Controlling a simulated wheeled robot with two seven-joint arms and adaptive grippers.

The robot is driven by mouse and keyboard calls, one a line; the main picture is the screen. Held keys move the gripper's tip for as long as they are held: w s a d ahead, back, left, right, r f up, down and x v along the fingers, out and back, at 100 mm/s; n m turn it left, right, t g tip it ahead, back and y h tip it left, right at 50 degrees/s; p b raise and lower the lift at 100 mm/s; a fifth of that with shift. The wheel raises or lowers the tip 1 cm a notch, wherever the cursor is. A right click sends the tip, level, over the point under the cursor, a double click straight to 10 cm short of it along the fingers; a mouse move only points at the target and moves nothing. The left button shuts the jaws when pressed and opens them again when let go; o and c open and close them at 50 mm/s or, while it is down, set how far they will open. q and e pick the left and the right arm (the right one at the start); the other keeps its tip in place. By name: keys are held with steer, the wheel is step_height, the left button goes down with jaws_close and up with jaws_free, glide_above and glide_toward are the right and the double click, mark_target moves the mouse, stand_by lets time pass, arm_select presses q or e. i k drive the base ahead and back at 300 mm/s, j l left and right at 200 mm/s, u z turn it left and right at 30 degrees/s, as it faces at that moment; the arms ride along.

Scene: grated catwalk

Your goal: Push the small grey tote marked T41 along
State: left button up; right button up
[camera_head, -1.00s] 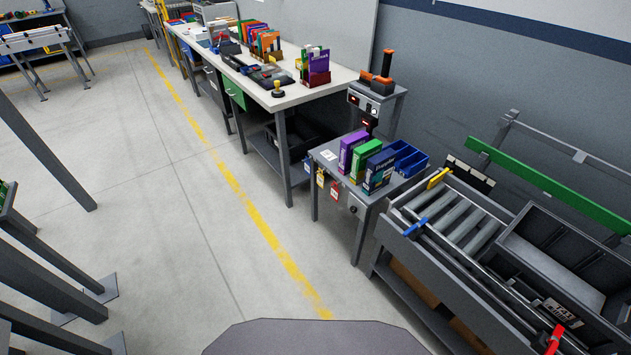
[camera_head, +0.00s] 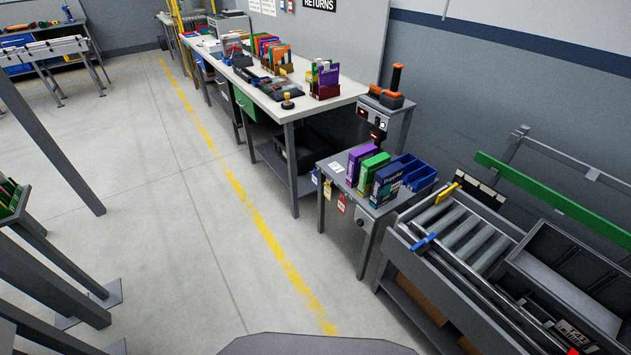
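A small grey tote (camera_head: 560,287) sits on the roller conveyor at the lower right of the head view. It is open-topped and looks empty, and its right side is cut off by the picture edge. The conveyor's bare rollers (camera_head: 462,232) lie to the left of the tote. Neither of my grippers is in view.
A yellow stop (camera_head: 447,193) and a blue clip (camera_head: 423,241) sit on the conveyor frame. A side table (camera_head: 335,172) with upright boxes and blue bins stands left of it. A long workbench (camera_head: 299,107) runs behind.

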mark_target(578, 322)
steer(key=z, duration=2)
